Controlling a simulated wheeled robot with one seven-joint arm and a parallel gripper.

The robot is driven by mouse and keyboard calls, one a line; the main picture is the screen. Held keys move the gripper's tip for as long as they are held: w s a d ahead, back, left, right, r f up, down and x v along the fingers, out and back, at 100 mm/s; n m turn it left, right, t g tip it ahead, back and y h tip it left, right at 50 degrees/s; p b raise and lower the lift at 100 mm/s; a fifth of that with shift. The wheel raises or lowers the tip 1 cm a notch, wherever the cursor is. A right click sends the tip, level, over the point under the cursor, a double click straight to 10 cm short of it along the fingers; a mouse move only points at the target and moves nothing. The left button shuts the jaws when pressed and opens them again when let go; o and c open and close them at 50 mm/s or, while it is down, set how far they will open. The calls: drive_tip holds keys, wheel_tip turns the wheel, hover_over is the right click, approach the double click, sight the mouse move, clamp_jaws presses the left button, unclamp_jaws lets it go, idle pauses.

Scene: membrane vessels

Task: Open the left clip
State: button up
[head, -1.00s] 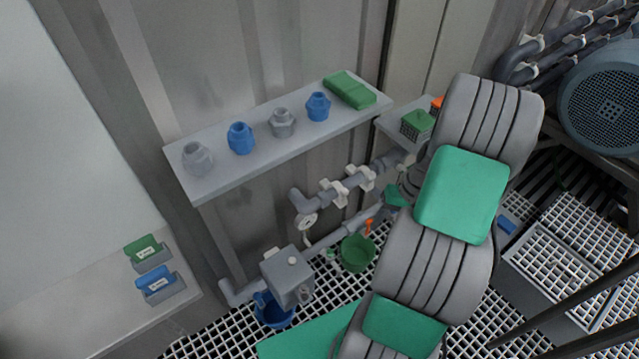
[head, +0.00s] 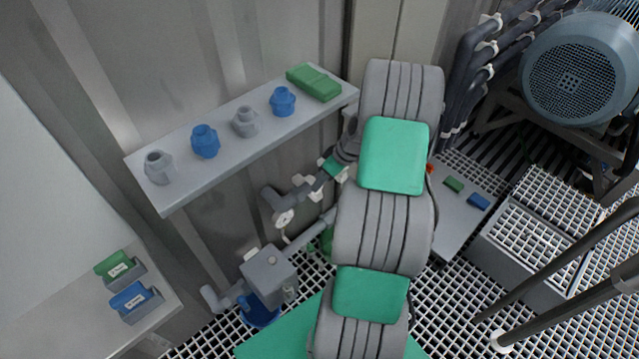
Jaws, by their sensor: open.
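The grey pipe (head: 283,199) runs below the shelf in the head view. The left clip (head: 309,187), small and white, sits around this pipe. A second white clip lies to its right, mostly covered by my gripper (head: 331,168). My gripper is dark grey and green, and is open. It is over the upper right part of the pipe, just right of the left clip. My arm hides much of it, and its fingertips are too small to make out. Whether it touches either clip cannot be told.
A shelf (head: 245,150) above holds blue and grey fittings and a green pad (head: 314,82). Green and blue labelled blocks are at left. A blue motor (head: 582,69) is at upper right.

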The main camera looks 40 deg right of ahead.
drive_tip(key=shift+w+a+f, duration=0.15)
drive_tip(key=shift+f, duration=0.35)
clamp_jaws()
drive_tip(key=shift+a, duration=0.1)
drive_tip(key=shift+a, duration=0.1)
idle(0.8)
drive_tip(key=shift+a, duration=0.25)
drive_tip(key=shift+d, duration=0.15)
drive_tip(key=shift+r, duration=0.1)
